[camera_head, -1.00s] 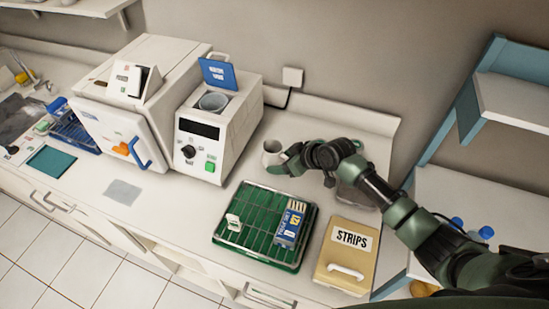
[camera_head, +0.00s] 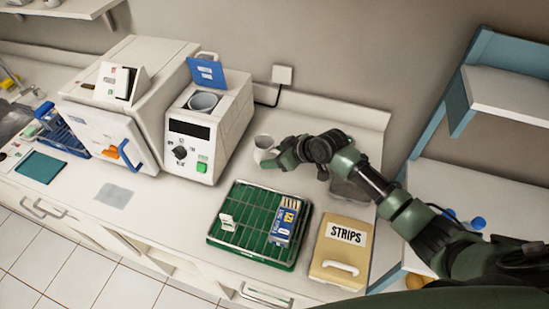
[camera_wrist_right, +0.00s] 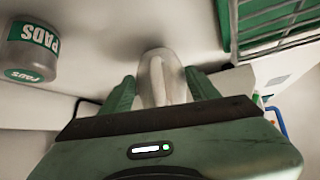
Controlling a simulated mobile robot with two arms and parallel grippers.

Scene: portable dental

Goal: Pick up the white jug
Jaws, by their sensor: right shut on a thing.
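The white jug (camera_head: 264,148) stands on the counter to the right of the white machine with the open blue lid. My right gripper (camera_head: 277,161) reaches it from the right and is shut on it, hiding its right side. In the right wrist view the jug (camera_wrist_right: 161,78) sits between the two green fingers of my right gripper (camera_wrist_right: 161,92). Whether its base touches the counter is hard to tell. My left gripper is not in view.
A green rack (camera_head: 232,255) with a blue box (camera_head: 287,222) stands in front of the jug. A tan STRIPS box (camera_head: 340,252) is to its right. The machine (camera_head: 222,135) stands close on the left. A PADS tin (camera_wrist_right: 30,48) shows in the wrist view.

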